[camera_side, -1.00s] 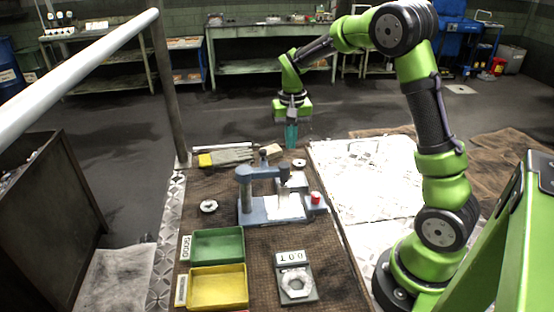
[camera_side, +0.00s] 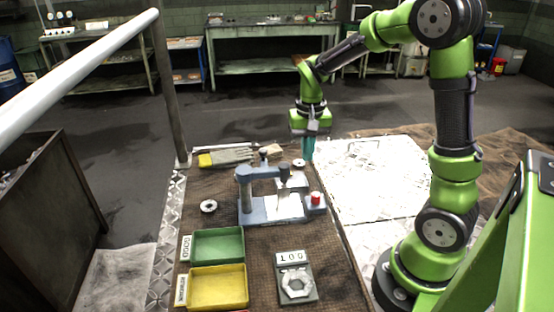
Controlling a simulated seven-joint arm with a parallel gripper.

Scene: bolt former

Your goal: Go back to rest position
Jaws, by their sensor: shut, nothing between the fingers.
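My gripper (camera_side: 307,150) hangs pointing down from the green arm, with teal fingers closed together and nothing between them. It is in the air above the back right of the work table, beyond the blue press (camera_side: 275,200). It appears above or just beside a small round metal part (camera_side: 299,163); its exact height is hard to tell.
On the brown table (camera_side: 235,175) are a green bin (camera_side: 218,246), a yellow bin (camera_side: 218,288), a scale (camera_side: 296,283) holding a hexagonal part, and a ring-shaped part (camera_side: 208,206). A metal rail (camera_side: 168,90) stands at left. A white plate (camera_side: 370,180) lies right.

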